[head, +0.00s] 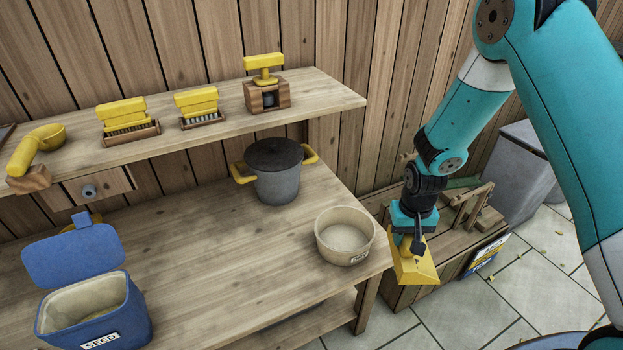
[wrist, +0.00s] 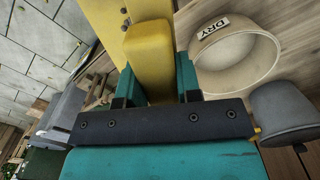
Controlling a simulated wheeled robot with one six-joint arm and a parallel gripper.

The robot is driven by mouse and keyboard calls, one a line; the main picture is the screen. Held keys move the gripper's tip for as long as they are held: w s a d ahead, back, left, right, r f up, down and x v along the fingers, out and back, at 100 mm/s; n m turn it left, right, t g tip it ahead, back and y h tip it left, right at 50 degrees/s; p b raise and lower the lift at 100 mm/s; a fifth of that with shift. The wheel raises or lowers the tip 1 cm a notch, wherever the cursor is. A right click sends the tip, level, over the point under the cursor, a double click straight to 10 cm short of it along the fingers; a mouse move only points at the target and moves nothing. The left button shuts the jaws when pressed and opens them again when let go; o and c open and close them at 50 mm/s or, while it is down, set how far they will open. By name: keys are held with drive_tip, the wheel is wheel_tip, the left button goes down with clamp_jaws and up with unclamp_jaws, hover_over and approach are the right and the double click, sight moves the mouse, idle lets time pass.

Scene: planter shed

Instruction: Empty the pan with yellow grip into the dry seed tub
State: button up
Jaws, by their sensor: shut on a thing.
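The yellow pan (head: 415,265) hangs just right of the bench's front right corner, beside the dry seed tub. My gripper (head: 408,236) is shut on its yellow grip, which shows between the fingers in the wrist view (wrist: 150,55). I cannot tell what the pan holds. The dry seed tub (head: 331,247) is a round, cream, open tub with a "DRY" label, standing on the bench near its right end. Its inside looks pale, with no clear contents. The tub also shows in the wrist view (wrist: 208,75), right of the grip and apart from it.
A grey pot (head: 278,186) with a dark lid and yellow handles stands behind the tub. A blue "SEED" bin (head: 128,318) with its lid raised is at left. The shelf (head: 205,139) above holds several yellow-handled tools. A wooden crate (head: 405,297) is behind the pan.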

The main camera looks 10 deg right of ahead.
drive_tip(key=w+a+r+m, duration=0.1)
drive_tip(key=w+a+m, duration=0.5)
drive_tip(key=w, duration=0.4)
drive_tip(key=w+a+r+m+b, duration=0.1)
drive_tip(key=w+a+m, duration=0.5)
drive_tip(key=w, duration=0.5)
drive_tip(key=shift+w+a+r, duration=0.2)
drive_tip(key=shift+w+a, duration=0.05)
drive_tip(key=shift+a, duration=0.4)
drive_tip(key=s+d+r+t+y+b, duration=0.3)
drive_tip(key=s+t+b, duration=0.2)
drive_tip(key=s+t, duration=0.3)
drive_tip(key=shift+s+r+t, duration=0.2)
drive_tip(key=shift+s+t, duration=0.1)
drive_tip(key=shift+t, duration=0.3)
